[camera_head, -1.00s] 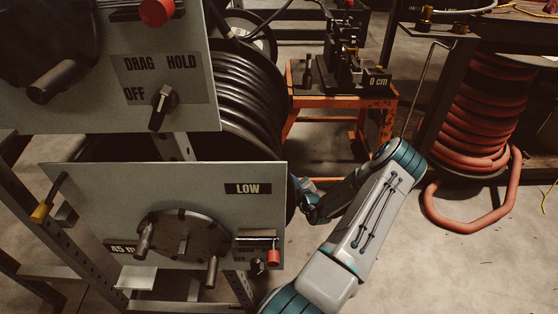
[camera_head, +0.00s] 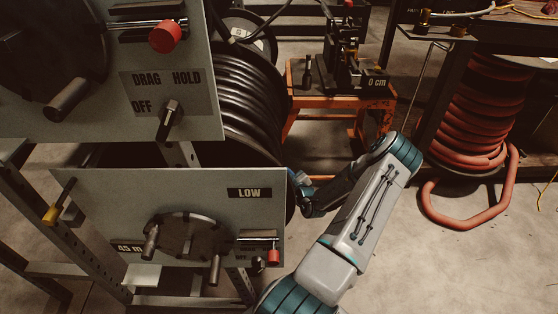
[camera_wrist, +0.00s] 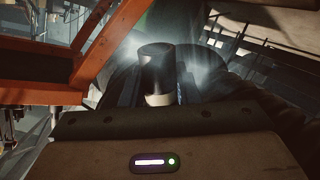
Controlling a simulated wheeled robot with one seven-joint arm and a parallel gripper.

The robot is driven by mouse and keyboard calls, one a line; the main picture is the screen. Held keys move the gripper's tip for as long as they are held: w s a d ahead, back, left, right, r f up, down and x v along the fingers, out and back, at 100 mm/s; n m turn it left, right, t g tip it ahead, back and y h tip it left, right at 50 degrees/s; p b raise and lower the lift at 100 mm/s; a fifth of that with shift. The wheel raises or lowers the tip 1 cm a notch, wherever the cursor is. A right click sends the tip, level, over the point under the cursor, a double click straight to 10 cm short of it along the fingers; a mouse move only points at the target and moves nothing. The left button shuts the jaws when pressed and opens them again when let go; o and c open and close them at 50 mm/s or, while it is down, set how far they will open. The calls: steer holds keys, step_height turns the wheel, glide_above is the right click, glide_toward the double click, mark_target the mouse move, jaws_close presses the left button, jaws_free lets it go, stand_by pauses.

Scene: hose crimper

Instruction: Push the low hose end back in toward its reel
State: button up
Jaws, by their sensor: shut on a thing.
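The low hose end (camera_wrist: 156,62) shows in the wrist view as a dark upright cylinder with a pale band at its base. My gripper (camera_wrist: 158,88) is shut on it, with a dark finger on each side. In the head view my wrist reaches in behind the right edge of the grey LOW panel (camera_head: 215,195), which hides the fingers and the hose end. The low reel lies behind this panel and is mostly hidden. The panel carries a round crank plate (camera_head: 185,238) and a small red knob (camera_head: 273,257).
Above is another grey panel with a DRAG/HOLD/OFF switch (camera_head: 169,120) and a large red knob (camera_head: 164,37). Black hose coils (camera_head: 250,95) sit behind it. An orange stand (camera_head: 300,105) bears a black crimper. A red hose reel (camera_head: 470,125) stands right. Floor between is clear.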

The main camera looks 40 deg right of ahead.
steer(key=shift+w+a+r+p, duration=0.25)
steer(key=shift+r+p, duration=0.45)
steer(key=shift+w+a+r+p, duration=0.25)
steer(key=shift+a+r+p, duration=0.05)
steer(key=shift+r+p, duration=0.4)
steer(key=shift+w+a+r+p, duration=0.25)
steer(key=shift+r+p, duration=0.45)
steer(key=o, duration=1.1)
steer(key=shift+f, duration=0.1)
steer(key=shift+s, duration=0.1)
steer(key=p+v, duration=0.4)
steer(key=v, duration=0.4)
